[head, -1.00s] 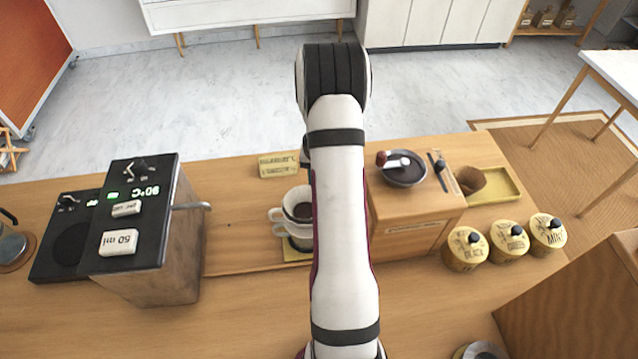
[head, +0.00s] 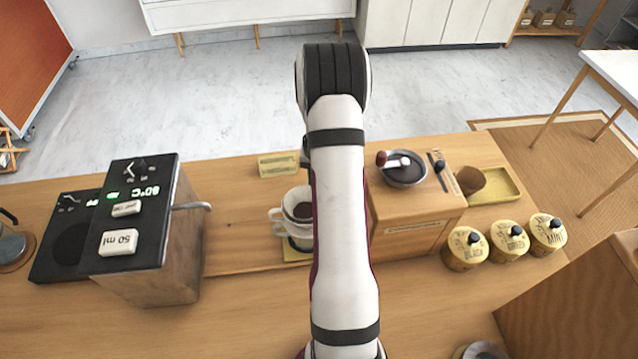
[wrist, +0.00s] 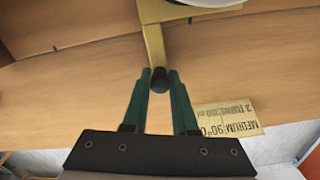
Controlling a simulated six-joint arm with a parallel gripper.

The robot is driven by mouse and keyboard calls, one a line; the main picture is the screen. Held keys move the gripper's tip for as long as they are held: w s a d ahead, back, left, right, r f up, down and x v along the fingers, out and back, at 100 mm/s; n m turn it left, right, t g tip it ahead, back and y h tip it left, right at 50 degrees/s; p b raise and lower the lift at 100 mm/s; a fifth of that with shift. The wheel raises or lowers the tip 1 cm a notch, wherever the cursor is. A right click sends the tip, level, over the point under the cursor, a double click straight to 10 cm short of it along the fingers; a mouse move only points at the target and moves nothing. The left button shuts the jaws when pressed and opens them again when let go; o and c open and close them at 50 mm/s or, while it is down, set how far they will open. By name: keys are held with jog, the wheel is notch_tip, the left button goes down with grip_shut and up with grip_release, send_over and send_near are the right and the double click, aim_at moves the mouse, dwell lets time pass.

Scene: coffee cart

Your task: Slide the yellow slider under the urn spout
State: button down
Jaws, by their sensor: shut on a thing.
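The yellow slider (head: 292,254) shows its edge left of my arm in the head view, under a white cup with a dark-filled dripper (head: 300,206). In the wrist view the slider's yellow bar (wrist: 152,42) ends in a dark round knob (wrist: 159,84). My gripper (wrist: 160,76) has its two green fingers closed on this knob. In the head view my arm hides the gripper. The urn (head: 160,255) is a box with a black top at the left; its metal spout (head: 192,206) points right, with a gap between it and the cup.
A wooden box with a dark dish (head: 405,170) stands right of my arm. Several yellow canisters (head: 508,242) stand farther right. A yellow recipe card (head: 279,165) lies near the far edge, also in the wrist view (wrist: 229,117). The counter between urn and cup is clear.

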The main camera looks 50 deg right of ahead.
jog(key=w+a, duration=1.3)
jog(key=shift+a, duration=0.1)
jog(key=shift+w, duration=0.1)
dwell(0.3)
jog(key=c, duration=0.7)
grip_release()
jog(key=shift+r, duration=0.1)
notch_tip(320, 180, up, 16)
jog(key=shift+f, duration=0.2)
